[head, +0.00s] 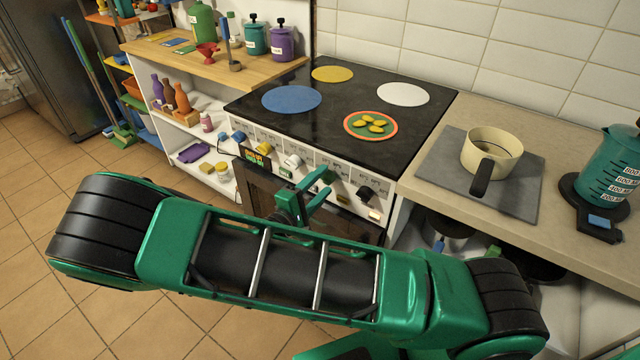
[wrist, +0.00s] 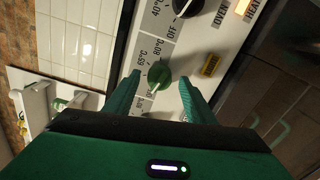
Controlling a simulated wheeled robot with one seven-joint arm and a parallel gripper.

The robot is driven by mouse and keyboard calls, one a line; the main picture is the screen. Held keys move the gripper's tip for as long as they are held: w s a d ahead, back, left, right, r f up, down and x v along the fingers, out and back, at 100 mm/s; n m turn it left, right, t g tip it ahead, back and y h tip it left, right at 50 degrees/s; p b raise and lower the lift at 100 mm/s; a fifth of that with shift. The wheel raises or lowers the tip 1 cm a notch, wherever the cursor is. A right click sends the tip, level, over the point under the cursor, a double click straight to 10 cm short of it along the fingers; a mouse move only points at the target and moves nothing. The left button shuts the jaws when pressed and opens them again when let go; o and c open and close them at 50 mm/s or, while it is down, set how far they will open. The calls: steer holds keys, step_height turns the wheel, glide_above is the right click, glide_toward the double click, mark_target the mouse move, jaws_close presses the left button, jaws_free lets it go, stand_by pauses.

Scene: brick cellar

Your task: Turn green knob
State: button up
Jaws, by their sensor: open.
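The green knob (wrist: 158,75) sits on the white front panel of the stove, with temperature marks and OFF printed around the dials. In the wrist view my gripper (wrist: 160,79) is open, with one finger on each side of the knob. I cannot tell whether either finger touches it. In the head view my gripper (head: 318,186) is at the stove front, right of the white knob (head: 292,160) and left of the black knob (head: 365,192). It largely hides the green knob there.
The black stove top (head: 330,100) has coloured burner discs, one holding several yellow pieces. A cream saucepan (head: 491,153) stands on a grey board at right, its handle pointing forward. A teal jug (head: 612,165) is further right. A wooden shelf unit (head: 215,66) stands left. Tiled floor is open at left.

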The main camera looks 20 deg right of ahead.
steer(key=v, duration=1)
steer(key=shift+a, duration=0.2)
steer(key=shift+s, duration=0.1)
